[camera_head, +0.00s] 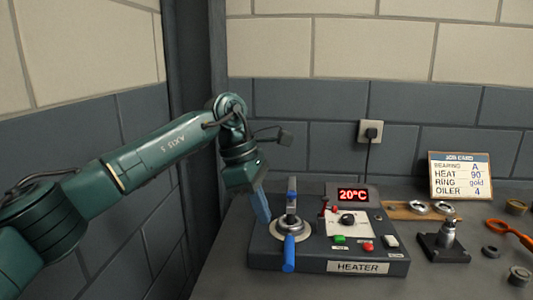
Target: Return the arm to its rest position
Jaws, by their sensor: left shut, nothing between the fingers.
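My left arm, dark green, comes in from the left. Its gripper (264,216) points down at the left side of the heater, with blue fingers that are shut and empty. The heater (330,268) is a dark box on the bench with a red display reading 20°C, a dial, green and red buttons and a "HEATER" label. A round metal fitting (289,227) on its left part has a blue-handled lever (289,254) at its front and an upright post with a blue tip (292,190). The gripper is just left of this fitting; whether they touch I cannot tell. My right gripper is not in view.
A job card (460,177) stands at the back right, reading bearing A, heat 90, ring gold, oiler 4. A wooden board with rings (395,210), a black stand (443,250), an orange tool (509,233) and small rings lie to the right. The wall corner is behind the arm.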

